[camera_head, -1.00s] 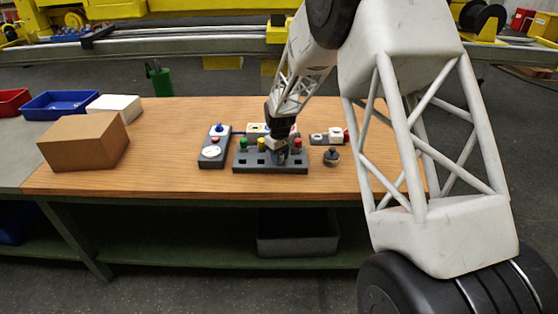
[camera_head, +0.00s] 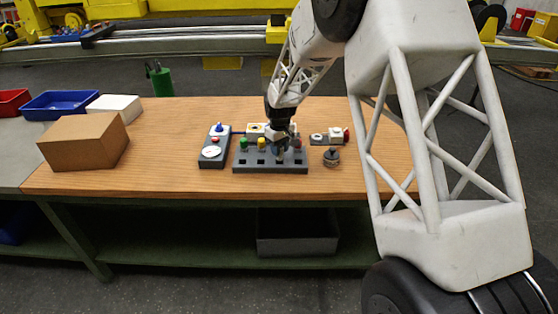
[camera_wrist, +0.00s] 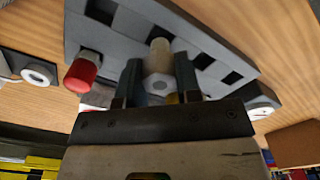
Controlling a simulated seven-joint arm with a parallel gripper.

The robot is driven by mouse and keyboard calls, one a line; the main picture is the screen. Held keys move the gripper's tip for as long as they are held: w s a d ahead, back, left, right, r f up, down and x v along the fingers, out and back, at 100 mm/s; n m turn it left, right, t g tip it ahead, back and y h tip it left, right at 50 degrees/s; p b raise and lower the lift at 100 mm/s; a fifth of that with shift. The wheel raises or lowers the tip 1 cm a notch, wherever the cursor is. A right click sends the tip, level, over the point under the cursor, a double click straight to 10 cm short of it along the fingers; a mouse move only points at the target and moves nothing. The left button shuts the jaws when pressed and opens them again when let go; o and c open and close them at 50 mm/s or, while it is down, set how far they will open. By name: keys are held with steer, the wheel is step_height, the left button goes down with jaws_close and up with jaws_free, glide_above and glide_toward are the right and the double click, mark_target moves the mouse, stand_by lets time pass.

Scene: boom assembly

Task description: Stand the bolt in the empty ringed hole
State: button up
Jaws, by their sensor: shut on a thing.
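My gripper (camera_wrist: 158,82) is shut on the bolt, gripping it between two dark fingers. The bolt (camera_wrist: 159,52) shows a hexagonal grey end toward the wrist camera and a pale shank reaching toward the grey block (camera_wrist: 185,35). I cannot tell whether its far end is in a hole or just above the block. In the head view my gripper (camera_head: 279,143) is over the right half of the block (camera_head: 262,169), between the yellow and red pegs. The block has a row of dark square holes.
Green (camera_head: 243,144), yellow (camera_head: 262,144) and red (camera_head: 296,143) pegs stand along the block's back. A control box (camera_head: 214,152) is left; a dark knob (camera_head: 331,157) is right. A cardboard box (camera_head: 85,142) sits farther left. The front table strip is clear.

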steer(key=shift+r, duration=1.3)
steer(key=w+a+r, duration=0.2)
steer(key=w+a, duration=0.3)
steer(key=w, duration=0.4)
steer(key=w+a+r, duration=0.3)
steer(key=w+a, duration=0.2)
steer(key=w, duration=0.5)
steer(key=shift+a+r, duration=0.25)
steer(key=shift+r, duration=0.1)
steer(key=shift+f, duration=0.1)
steer(key=shift+f, duration=2.3)
steer(key=shift+f, duration=1.3)
stand_by(0.8)
